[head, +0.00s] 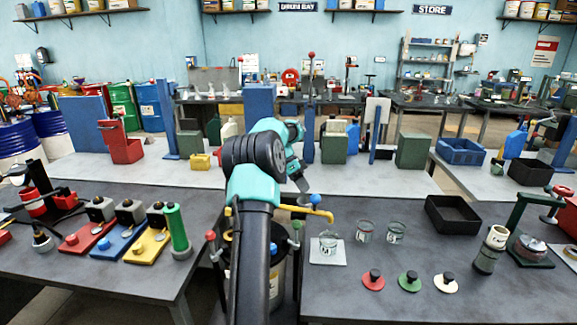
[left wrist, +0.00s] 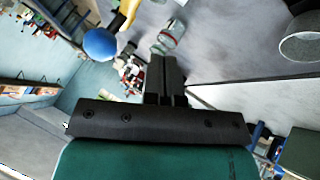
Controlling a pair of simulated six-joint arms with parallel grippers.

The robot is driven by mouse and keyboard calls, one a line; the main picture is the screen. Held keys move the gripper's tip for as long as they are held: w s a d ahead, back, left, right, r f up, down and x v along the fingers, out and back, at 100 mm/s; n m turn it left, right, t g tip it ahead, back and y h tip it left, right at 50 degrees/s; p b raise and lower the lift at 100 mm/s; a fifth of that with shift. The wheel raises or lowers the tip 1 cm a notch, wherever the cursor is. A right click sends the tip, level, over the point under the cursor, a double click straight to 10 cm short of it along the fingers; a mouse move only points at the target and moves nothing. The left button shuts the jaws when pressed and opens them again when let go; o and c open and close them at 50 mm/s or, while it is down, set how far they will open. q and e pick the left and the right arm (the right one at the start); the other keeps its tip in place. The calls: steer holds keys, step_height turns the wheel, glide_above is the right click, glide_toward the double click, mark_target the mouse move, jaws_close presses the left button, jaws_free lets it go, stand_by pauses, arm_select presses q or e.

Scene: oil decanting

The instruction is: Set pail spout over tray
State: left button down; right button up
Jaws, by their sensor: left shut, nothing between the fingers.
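A dark pail (head: 275,275) with a pale label stands in the gap between the two front tables, mostly hidden behind my left arm. A yellow spout (head: 312,211) reaches right from its top, its bent end near the right table's left edge. A blue knob (head: 288,199) sits by it; knob (left wrist: 100,43) and spout (left wrist: 128,12) also show in the left wrist view. A black tray (head: 470,226) lies on the right table, right of the spout. My left gripper (head: 303,187) is shut and empty above the knob; its fingers (left wrist: 166,82) are together. My right gripper is out of view.
A glass beaker (head: 328,238) stands on a white square plate (head: 326,258), with two more glass beakers beside it. Red, green and cream lidded discs lie in front. The left table holds coloured blocks and a green cylinder (head: 177,230).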

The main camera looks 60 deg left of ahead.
arm_select(q)
steer(key=v, duration=0.9)
steer(key=shift+r, duration=0.2)
steer(key=shift+s+d, duration=0.1)
